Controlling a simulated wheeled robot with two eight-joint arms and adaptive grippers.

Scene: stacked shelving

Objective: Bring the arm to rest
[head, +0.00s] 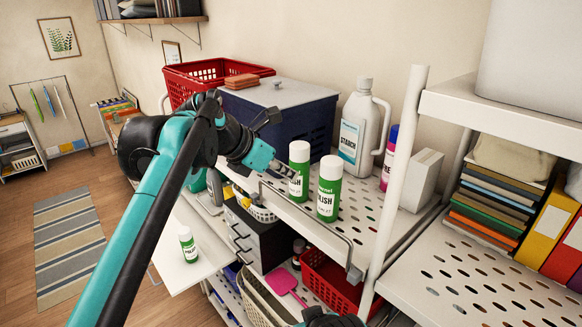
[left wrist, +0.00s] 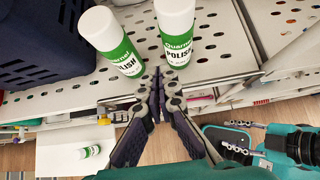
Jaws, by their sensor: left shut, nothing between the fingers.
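My left arm comes in from the left in the head view. Its gripper (head: 284,170) is over the shelf, just left of two green-and-white polish cans. In the left wrist view its fingers (left wrist: 161,84) are shut together, with nothing between them. The left polish can (head: 299,170) and the right polish can (head: 328,188) stand upright on the shelf; the fingertips point between their bases in the left wrist view. Whether they touch a can is unclear.
The perforated white shelf (head: 372,225) holds a dark blue bin (head: 290,122), a starch jug (head: 357,130) and a red basket (head: 190,75). A white post (head: 397,170) stands at right. Another polish can (head: 187,244) stands on a lower white surface. Open floor lies left.

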